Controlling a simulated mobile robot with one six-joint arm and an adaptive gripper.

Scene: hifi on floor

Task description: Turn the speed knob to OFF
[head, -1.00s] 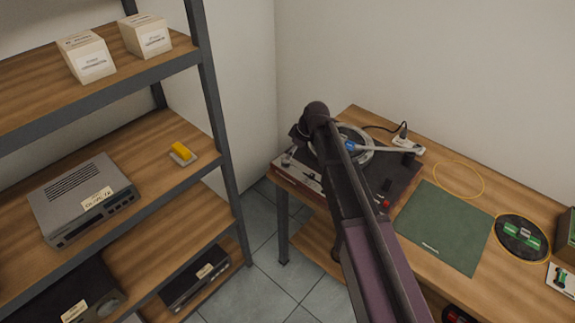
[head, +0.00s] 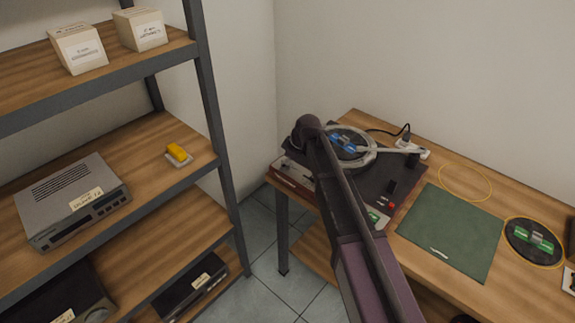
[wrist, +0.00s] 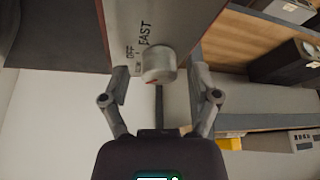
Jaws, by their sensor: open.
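The turntable (head: 372,180) stands at the left end of the wooden table, with its front panel (head: 297,177) facing left. In the wrist view the speed knob (wrist: 159,63), a pale round knob with a small orange mark at its lower edge, sticks out from the panel (wrist: 170,30). Printed labels beside it include OFF and what looks like FAST. My gripper (wrist: 159,72) is open, with one finger on each side of the knob and gaps visible on both sides. In the head view my arm hides the gripper and knob.
A green mat (head: 450,232) and a round black piece with green parts (head: 533,243) lie right of the turntable. A metal-framed shelf (head: 215,125) with a grey device (head: 72,200) stands at the left. Tiled floor (head: 262,225) shows between them.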

